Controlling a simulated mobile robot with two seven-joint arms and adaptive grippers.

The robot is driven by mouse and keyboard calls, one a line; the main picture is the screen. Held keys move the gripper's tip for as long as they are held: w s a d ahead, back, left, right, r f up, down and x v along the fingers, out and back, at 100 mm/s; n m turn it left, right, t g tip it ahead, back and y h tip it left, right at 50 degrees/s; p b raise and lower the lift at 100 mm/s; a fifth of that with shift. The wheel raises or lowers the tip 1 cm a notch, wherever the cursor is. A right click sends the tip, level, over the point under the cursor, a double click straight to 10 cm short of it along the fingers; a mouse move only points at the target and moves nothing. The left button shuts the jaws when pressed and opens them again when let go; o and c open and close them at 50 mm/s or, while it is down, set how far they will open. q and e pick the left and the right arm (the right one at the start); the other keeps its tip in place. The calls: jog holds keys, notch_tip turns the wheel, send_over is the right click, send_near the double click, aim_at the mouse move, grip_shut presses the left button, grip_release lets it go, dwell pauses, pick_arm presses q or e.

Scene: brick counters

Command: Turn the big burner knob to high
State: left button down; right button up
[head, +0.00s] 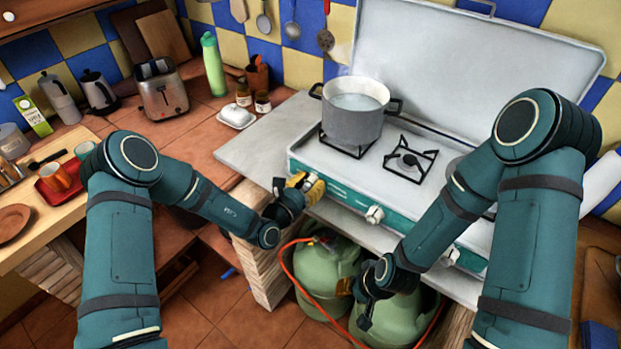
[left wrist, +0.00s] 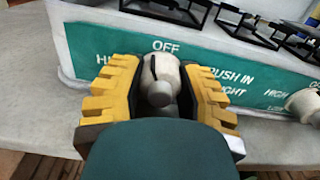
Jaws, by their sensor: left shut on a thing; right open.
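The left burner knob (left wrist: 165,68) is off-white with a dark pointer line. In the left wrist view it sits between the yellow finger pads of my left gripper (left wrist: 160,92), which is shut on it. The pointer stands nearly upright, toward the OFF label (left wrist: 166,46). My right gripper (head: 358,300) is open and empty, low in front of the gas bottles.
A steaming pot (head: 353,112) stands on the left burner; a smaller bare burner (head: 410,160) is to its right. Another knob (head: 375,214) lies right along the front. Green gas bottles (head: 325,270) with an orange hose stand below. The raised lid (head: 470,65) is behind.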

pick_arm(q)
jog(key=shift+f+n, duration=0.1)
jog(key=shift+n, duration=0.4)
jog(key=shift+s+p, duration=0.1)
jog(key=shift+p, duration=0.2)
jog(key=c, duration=0.5)
grip_release()
jog(key=shift+c, duration=0.2)
jog(key=v, duration=1.2)
